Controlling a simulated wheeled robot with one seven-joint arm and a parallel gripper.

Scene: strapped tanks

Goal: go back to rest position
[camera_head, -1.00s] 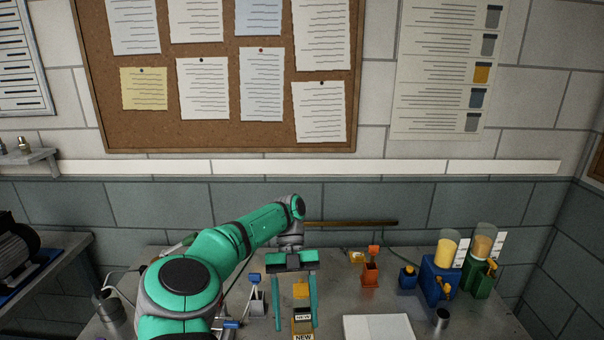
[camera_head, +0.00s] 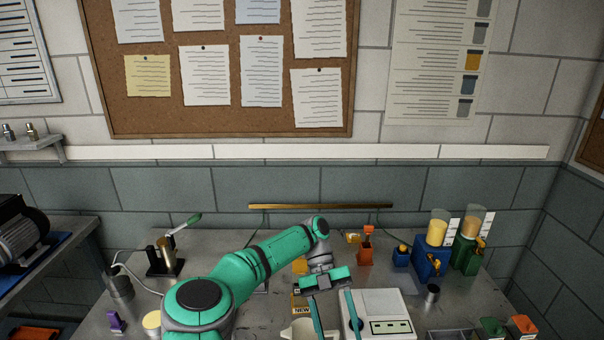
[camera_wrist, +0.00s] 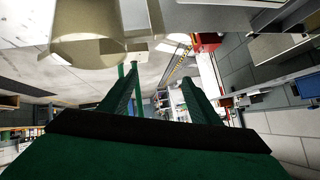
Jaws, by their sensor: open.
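My gripper (camera_head: 336,318) is at the end of my green arm, low in the middle of the head view, over the workbench. Its two long green fingers point down and are apart, with nothing seen between them. In the wrist view the open fingers (camera_wrist: 168,98) reach forward from the dark palm. The fingertips lie near a white jug-like container (camera_head: 300,331) and the white device with a small display (camera_head: 385,318) in the head view; I cannot tell whether they touch anything. The arm hides part of the bench.
On the bench (camera_head: 210,258) stand a blue dispenser (camera_head: 431,262) and a green dispenser (camera_head: 467,255) at right, an orange container (camera_head: 365,250), and a dark metal cup (camera_head: 432,294). A yellow item labelled NEW (camera_head: 301,306) is behind the gripper. A motor (camera_head: 20,235) sits at left.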

